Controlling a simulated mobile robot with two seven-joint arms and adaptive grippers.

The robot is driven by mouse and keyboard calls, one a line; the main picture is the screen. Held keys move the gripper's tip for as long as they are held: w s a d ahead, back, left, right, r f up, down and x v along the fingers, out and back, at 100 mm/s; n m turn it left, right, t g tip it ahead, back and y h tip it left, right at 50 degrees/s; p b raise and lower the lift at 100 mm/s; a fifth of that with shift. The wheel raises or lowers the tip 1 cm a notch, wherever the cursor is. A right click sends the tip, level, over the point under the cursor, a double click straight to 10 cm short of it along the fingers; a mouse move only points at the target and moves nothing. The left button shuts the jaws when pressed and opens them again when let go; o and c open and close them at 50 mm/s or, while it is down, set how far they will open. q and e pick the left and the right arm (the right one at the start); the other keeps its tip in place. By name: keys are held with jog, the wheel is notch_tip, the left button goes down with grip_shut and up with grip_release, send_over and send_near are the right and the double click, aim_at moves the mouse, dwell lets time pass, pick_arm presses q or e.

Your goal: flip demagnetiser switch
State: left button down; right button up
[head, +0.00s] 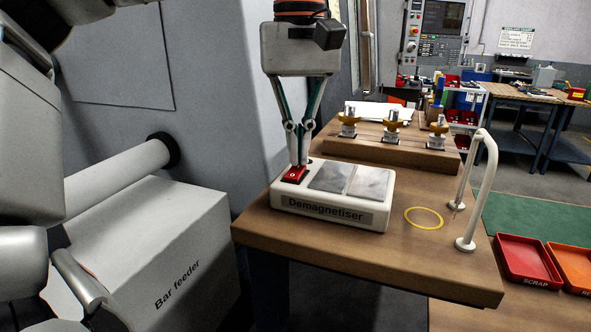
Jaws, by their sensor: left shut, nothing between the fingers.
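The demagnetiser (330,204) is a low white box with a dark label on its front and two grey plates on top. It sits near the front left of the wooden table. Its red switch (294,174) is at the left end of the top. My left gripper (299,163) points straight down with its fingers together and empty. The fingertips are right at the switch, over its rear edge; whether they touch it I cannot tell. They hide a little of the switch. My right gripper is not in view.
A yellow ring (423,218) marks the wooden table (350,252) right of the demagnetiser. A white arched rail (489,190) stands at the table's right. Several tool holders stand on a wooden block (385,153) behind. A red scrap tray (527,260) lies at the right.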

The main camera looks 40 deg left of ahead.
pick_arm(q)
jog(key=shift+f, duration=0.55)
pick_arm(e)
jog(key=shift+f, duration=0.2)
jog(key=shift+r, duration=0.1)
pick_arm(q)
notch_tip(320, 180, up, 2)
jog(key=p, duration=0.2)
jog(key=shift+p, duration=0.3)
jog(key=shift+r+p, duration=0.75)
jog(key=shift+p, duration=0.25)
jog(key=shift+r+p, duration=0.3)
jog(key=shift+p, duration=0.15)
jog(key=shift+r+p, duration=0.55)
jog(key=shift+p, duration=0.3)
jog(key=shift+r, duration=0.95)
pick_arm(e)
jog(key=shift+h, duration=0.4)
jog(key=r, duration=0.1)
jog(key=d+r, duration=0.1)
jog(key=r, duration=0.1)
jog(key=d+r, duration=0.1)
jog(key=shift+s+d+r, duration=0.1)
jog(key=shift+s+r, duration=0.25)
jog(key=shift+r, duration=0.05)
